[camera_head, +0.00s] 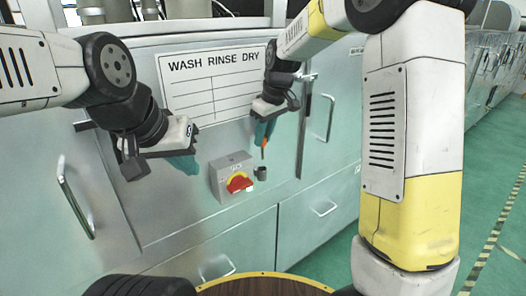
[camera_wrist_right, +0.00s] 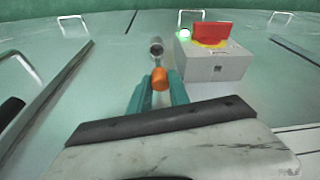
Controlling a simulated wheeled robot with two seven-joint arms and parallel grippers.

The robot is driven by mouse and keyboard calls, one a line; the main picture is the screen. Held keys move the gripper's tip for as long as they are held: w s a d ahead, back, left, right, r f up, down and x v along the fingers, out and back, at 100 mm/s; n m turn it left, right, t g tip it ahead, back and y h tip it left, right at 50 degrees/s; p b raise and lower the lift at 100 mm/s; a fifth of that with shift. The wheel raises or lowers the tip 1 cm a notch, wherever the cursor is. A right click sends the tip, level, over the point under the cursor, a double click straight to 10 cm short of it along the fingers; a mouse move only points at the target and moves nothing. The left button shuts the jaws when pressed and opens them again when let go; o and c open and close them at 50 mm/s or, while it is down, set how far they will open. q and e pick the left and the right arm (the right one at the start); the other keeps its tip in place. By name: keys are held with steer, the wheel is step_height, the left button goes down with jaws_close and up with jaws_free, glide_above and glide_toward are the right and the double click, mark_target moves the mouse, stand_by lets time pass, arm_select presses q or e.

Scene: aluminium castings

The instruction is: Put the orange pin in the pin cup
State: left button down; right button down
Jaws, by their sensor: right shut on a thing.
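The orange pin (camera_head: 264,146) is held between the teal fingers of my right gripper (camera_head: 264,134) and points downward in the head view. In the right wrist view, the pin (camera_wrist_right: 160,79) shows between the fingertips of my right gripper (camera_wrist_right: 160,88). The pin cup (camera_head: 260,172) is a small grey cylinder on the cabinet front, just below the pin, with a visible gap. The cup's round opening (camera_wrist_right: 156,47) lies beyond the pin in the right wrist view. My left gripper (camera_head: 185,163) hangs apart at the left; its finger gap is not clear.
A grey switch box (camera_head: 226,180) with a red handle (camera_head: 238,183) on yellow and a lit green button sits just left of the cup. A WASH RINSE DRY sign (camera_head: 215,80) is above. Bar handles (camera_head: 75,198) stick out from the cabinet front.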

steer(key=shift+f, duration=0.95)
step_height(320, 180, down, 5)
steer(key=shift+s+r, duration=0.1)
steer(key=shift+r, duration=0.1)
steer(key=shift+w+a+f, duration=0.1)
steer(key=shift+w+f, duration=0.1)
steer(key=shift+f, duration=0.05)
steer(key=shift+f, duration=0.1)
steer(key=c, duration=1.2)
jaws_free()
